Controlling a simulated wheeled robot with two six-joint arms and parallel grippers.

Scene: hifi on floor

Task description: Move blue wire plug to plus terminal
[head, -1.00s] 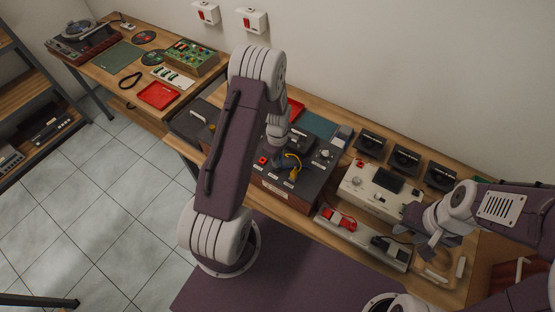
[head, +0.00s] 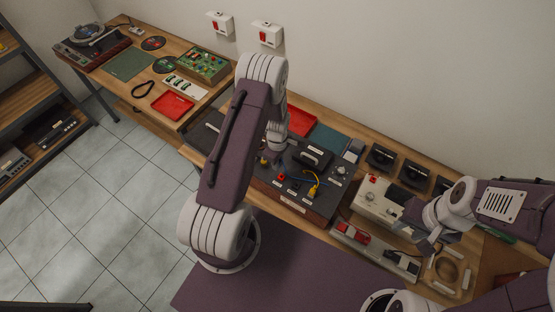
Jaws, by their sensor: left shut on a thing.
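A dark amplifier-like box (head: 298,203) with a wooden front stands on the long bench, with a red terminal (head: 281,176), small pale labels and a yellow wire (head: 313,188) on its top. A short stretch of blue wire (head: 296,180) shows beside the yellow one. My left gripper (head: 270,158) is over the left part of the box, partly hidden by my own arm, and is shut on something. The held thing is too small and hidden to make out; it may be the blue wire's plug. My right gripper (head: 428,240) hangs over the right of the bench, apparently open and empty.
A white device (head: 382,203) and a long tray with a red item (head: 351,232) stand to the right, with several black units behind. A red tray (head: 301,121) lies behind the box. A second bench (head: 125,98) stands at the left.

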